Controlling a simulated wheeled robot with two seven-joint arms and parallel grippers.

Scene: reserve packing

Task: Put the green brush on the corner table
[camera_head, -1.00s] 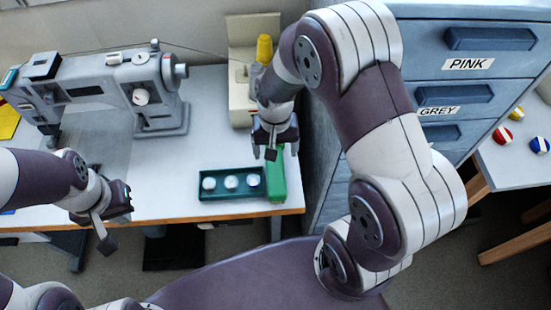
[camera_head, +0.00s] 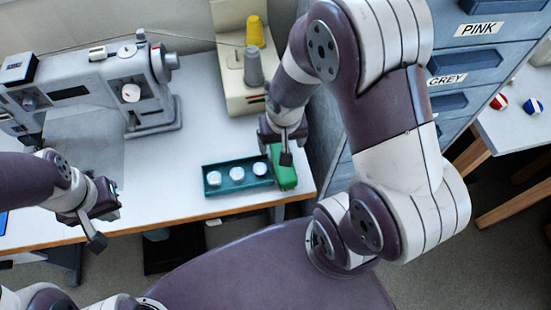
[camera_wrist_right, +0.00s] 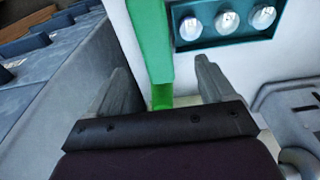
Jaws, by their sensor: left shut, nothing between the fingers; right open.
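The green brush (camera_head: 283,175) lies at the front right of the sewing table, against the right end of the teal tray. My right gripper (camera_head: 288,150) is open above it. In the right wrist view the brush (camera_wrist_right: 150,40) runs between the two spread fingers, which hold nothing; I cannot tell how far below them it lies. My left gripper (camera_head: 95,238) is shut and empty at the table's left front edge. A white table (camera_head: 510,135) with wooden legs stands at the far right; I cannot tell whether it is the corner table.
The teal tray (camera_head: 210,185) holds 3 white round items. A sewing machine (camera_head: 130,95) stands at the left and a beige machine with thread cones (camera_head: 245,95) behind. A blue drawer cabinet (camera_head: 480,60) stands between the two tables. Balls (camera_head: 533,106) lie on the right table.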

